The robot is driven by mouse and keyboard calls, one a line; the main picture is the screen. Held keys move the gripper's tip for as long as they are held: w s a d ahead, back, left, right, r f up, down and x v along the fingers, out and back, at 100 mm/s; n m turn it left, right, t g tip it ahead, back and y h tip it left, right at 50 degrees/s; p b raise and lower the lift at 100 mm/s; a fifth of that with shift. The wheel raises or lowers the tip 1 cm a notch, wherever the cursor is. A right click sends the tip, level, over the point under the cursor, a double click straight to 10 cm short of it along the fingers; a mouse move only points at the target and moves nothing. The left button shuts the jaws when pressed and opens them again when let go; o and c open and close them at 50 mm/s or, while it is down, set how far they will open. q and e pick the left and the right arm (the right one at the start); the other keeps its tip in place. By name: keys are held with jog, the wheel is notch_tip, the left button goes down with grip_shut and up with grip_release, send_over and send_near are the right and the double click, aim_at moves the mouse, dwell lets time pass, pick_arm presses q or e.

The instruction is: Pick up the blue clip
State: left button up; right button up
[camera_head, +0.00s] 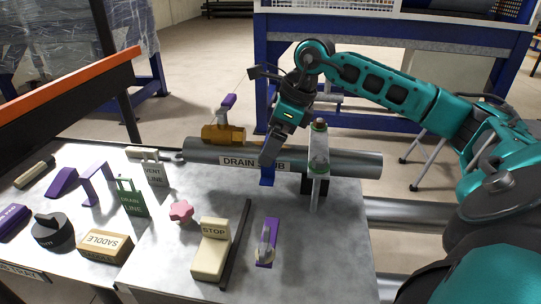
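A small blue piece (267,177), which looks like the blue clip, shows at the front of the grey pipe (350,163), just below the "DRAIN STUB" label. My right gripper (269,160) reaches down over the pipe, with its grey fingers in front of the label and their tips at the top of the blue piece. The fingers hide the piece's upper part. I cannot tell whether they are closed on it or only touch it. My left gripper is not in view.

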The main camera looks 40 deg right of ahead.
aim_at(268, 174)
jog(key=x, duration=0.3)
jog(key=shift+f, duration=0.2)
jog(key=c, duration=0.9)
